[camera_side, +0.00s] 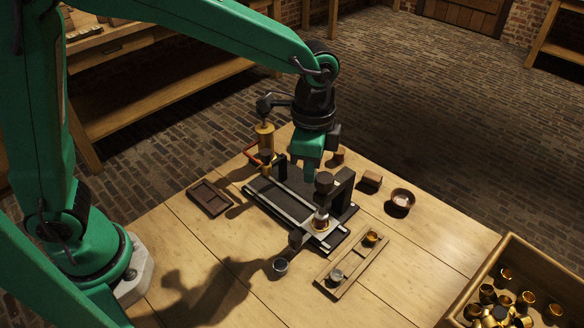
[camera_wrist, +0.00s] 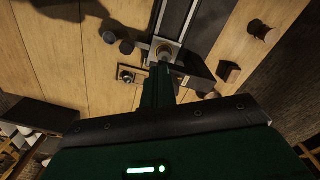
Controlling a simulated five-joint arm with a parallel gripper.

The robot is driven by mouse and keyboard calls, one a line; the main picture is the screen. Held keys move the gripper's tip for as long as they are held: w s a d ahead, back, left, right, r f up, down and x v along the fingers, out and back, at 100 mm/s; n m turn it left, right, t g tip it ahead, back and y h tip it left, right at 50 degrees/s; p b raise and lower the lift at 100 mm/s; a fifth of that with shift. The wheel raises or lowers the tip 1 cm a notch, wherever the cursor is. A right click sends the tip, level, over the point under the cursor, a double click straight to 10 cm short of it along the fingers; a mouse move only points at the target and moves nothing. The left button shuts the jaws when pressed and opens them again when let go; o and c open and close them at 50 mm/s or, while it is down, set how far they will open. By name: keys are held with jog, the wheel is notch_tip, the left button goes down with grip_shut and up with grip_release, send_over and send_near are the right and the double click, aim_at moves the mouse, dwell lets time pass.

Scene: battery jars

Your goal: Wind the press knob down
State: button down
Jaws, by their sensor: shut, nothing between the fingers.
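The press (camera_side: 342,190) stands at the near end of a dark railed bed (camera_side: 272,205) on the wooden table. Its dark round knob (camera_side: 323,182) is on top. A small glass jar with a brassy part (camera_side: 321,222) stands below the knob. My gripper (camera_side: 311,174) points down just above and slightly left of the knob in the side view. Its fingers are shut with nothing between them; I cannot tell whether they touch the knob. In the wrist view my gripper (camera_wrist: 162,72) reaches toward the press end of the bed, and its fingers hide most of the press.
An empty brown tray (camera_side: 209,197) is left. A crate (camera_side: 512,255) holds several brass cups.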

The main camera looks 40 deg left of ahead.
jog(key=shift+w, duration=0.25)
jog(key=shift+a, duration=0.1)
jog(key=shift+s+a, duration=0.2)
jog(key=shift+a, duration=0.1)
jog(key=shift+r, duration=0.1)
notch_tip(320, 180, up, 6)
jog(key=shift+f, duration=0.1)
dwell(0.8)
jog(key=shift+s+a, duration=0.1)
jog(key=shift+a, duration=0.05)
